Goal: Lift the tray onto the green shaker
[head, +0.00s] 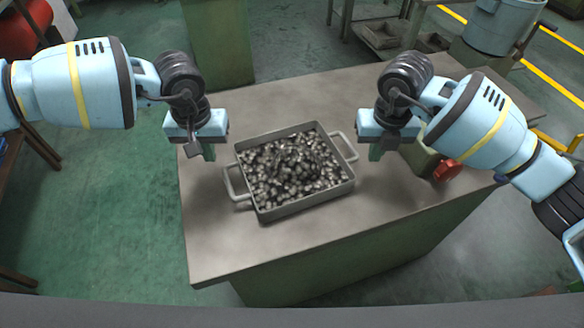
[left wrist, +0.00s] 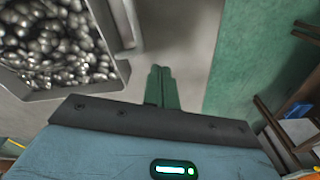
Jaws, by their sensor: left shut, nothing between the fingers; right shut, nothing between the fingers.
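A grey metal tray (head: 312,200) heaped with small shiny metal parts sits on the worktable, with a loop handle at its left end and another at its right. In the left wrist view the tray (left wrist: 80,99) is at the upper left. My left gripper (head: 208,152) is shut and empty above the table, left of and behind the left handle. Its green fingers are pressed together in the left wrist view (left wrist: 160,86). My right gripper (head: 376,153) is shut and empty, just right of the right handle. A greenish block (head: 419,158) with a red knob, possibly the shaker, is partly hidden behind my right arm.
The brown-grey worktable (head: 225,250) is bare in front of and behind the tray. Its left edge drops to a green floor (head: 110,220). A green cabinet (head: 217,45) and a grey bin (head: 500,28) stand beyond the table.

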